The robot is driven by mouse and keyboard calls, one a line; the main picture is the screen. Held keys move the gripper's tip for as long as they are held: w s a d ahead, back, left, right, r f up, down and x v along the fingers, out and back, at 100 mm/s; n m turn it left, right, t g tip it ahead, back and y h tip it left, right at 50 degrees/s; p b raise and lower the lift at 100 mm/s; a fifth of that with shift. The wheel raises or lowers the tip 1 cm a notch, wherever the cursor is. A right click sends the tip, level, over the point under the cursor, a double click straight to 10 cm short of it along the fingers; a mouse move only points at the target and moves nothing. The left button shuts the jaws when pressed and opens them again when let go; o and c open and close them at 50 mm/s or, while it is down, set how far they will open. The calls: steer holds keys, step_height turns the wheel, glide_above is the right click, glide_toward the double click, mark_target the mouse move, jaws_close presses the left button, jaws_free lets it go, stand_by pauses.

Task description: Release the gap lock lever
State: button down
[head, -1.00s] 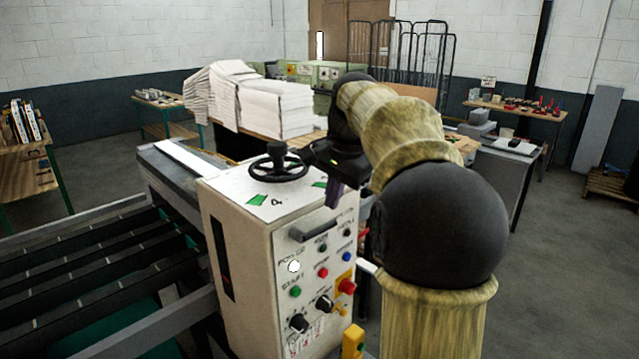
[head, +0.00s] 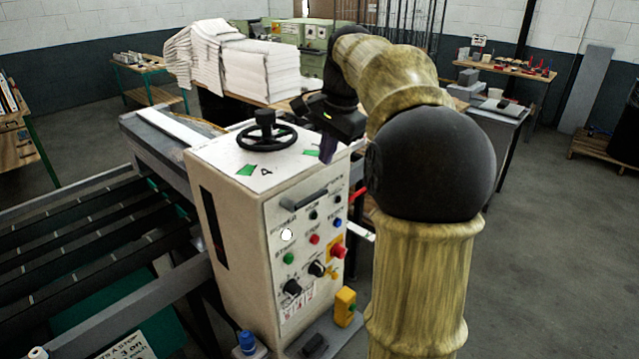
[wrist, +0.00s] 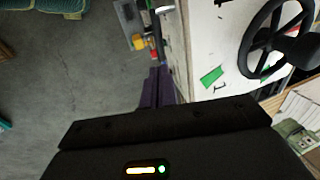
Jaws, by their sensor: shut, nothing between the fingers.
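A pale machine cabinet (head: 232,185) stands in the middle of the head view. A red-tipped piece (head: 358,194) sticks out at its right side, partly hidden behind my arm; I cannot tell whether it is the gap lock lever. In the wrist view my gripper (wrist: 157,88) hangs beside the panel face, over the floor. No label reading gap lock is legible.
A black handwheel (head: 265,137) stands on the cabinet top. The panel has several buttons and knobs, with a red stop button (head: 338,251) and a yellow box (head: 345,306) below. Dark rails (head: 80,240) run left. Paper stacks (head: 258,70) are behind.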

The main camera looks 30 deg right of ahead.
mark_target(319, 197)
steer(key=p+x, duration=0.1)
steer(key=x, duration=0.8)
steer(key=shift+f, duration=0.1)
steer(key=shift+w+p, duration=0.15)
steer(key=shift+p, duration=0.2)
